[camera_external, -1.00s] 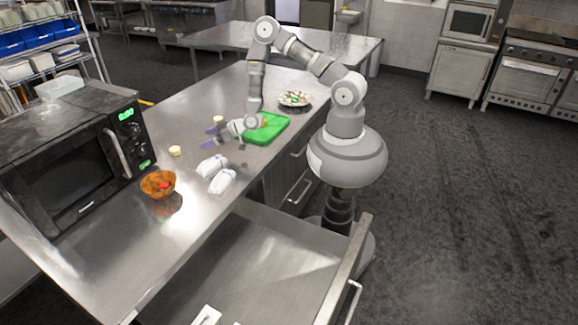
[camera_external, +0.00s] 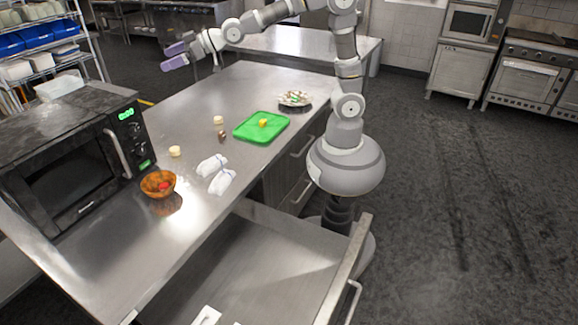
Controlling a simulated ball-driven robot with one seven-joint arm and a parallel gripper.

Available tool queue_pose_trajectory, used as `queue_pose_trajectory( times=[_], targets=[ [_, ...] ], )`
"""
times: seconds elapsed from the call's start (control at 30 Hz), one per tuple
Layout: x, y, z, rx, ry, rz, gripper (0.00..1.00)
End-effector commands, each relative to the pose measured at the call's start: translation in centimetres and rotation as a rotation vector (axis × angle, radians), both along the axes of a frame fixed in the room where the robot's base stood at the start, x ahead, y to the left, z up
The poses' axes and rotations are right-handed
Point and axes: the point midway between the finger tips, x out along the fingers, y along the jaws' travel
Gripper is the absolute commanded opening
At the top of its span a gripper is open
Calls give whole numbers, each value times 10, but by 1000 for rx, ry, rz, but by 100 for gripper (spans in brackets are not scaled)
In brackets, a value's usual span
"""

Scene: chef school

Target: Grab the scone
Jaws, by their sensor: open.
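My gripper (camera_external: 174,55) is open and looks empty, with its purple fingers apart. It is raised above the far left end of the steel counter, clear of everything on it. I cannot tell for certain which item is the scone. A small brown lump (camera_external: 222,135) lies left of the green cutting board (camera_external: 245,134). A small pale round item (camera_external: 218,120) sits just behind it, and another pale one (camera_external: 174,151) sits nearer the microwave. A yellow piece (camera_external: 263,122) lies on the board. All are well below my gripper.
Two white wrapped items (camera_external: 217,174) lie mid-counter. An orange-brown bowl (camera_external: 152,190) holding something red stands by the microwave (camera_external: 75,160). A plate of food (camera_external: 294,98) is at the back right. An open drawer (camera_external: 250,255) juts out in front.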

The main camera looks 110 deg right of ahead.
Motion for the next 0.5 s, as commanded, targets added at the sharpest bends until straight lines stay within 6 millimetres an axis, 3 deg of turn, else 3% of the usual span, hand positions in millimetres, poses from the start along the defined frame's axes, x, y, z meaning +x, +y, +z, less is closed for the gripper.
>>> queue_pose_trajectory(
  times=[0.03,0.1,0.2,0.3,0.4,0.47,0.5],
  targets=[
    [-15,18,44,3,-30,17,100],
    [-42,36,97,20,-46,33,100],
    [-88,55,158,49,-67,54,100],
    [-130,66,197,79,-77,70,100],
    [-159,70,220,97,-82,80,100],
    [-168,71,226,105,-82,82,87],
    [-172,72,229,107,-82,83,87]
  ],
)
